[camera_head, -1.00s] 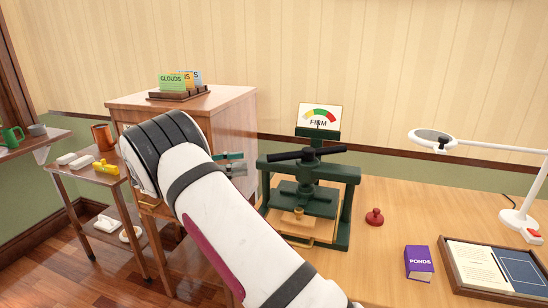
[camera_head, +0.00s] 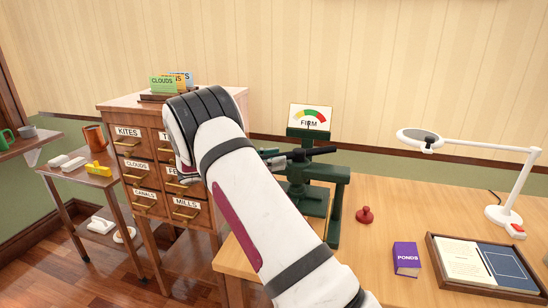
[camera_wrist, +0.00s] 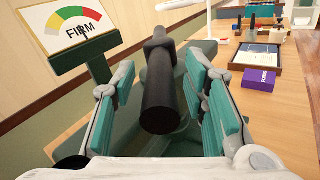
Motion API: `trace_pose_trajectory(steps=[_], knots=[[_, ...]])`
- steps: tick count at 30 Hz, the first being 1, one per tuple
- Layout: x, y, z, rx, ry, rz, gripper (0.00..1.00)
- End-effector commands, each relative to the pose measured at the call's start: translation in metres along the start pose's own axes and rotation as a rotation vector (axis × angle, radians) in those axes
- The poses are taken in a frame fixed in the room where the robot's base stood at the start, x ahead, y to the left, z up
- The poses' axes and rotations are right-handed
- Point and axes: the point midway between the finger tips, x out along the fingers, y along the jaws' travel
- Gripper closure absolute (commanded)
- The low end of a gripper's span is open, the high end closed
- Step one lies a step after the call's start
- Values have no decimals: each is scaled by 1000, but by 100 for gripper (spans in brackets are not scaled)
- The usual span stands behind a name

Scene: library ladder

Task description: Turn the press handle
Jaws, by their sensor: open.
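The green press (camera_head: 322,195) stands at the left end of the wooden desk. Its black bar handle (camera_head: 318,151) lies across the top, and its left part is hidden by my arm and gripper. My gripper (camera_head: 276,158) is at the handle's left end. In the wrist view the handle (camera_wrist: 159,95) runs lengthwise between the two teal-padded fingers. The fingers are open, one on each side of the bar, with visible gaps. The dial card (camera_wrist: 72,30) behind the press reads FIRM.
A red knob-topped object (camera_head: 365,215), a purple PONDS book (camera_head: 406,258), a framed tray (camera_head: 445,285) and a white lamp (camera_head: 500,214) are on the desk to the right. A labelled drawer cabinet (camera_head: 135,187) and a small side table (camera_head: 72,178) stand left.

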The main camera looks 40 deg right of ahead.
Motion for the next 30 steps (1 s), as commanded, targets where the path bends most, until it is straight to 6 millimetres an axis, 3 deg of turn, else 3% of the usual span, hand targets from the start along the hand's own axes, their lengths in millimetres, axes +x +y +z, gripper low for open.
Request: trace_pose_trajectory(steps=[9, 15, 30], knots=[[2, 0, 0, 0, 0, 0, 60], [2, 0, 0, 0, 0, 0, 100], [3, -7, 5, -3, 10, 64, 100]])
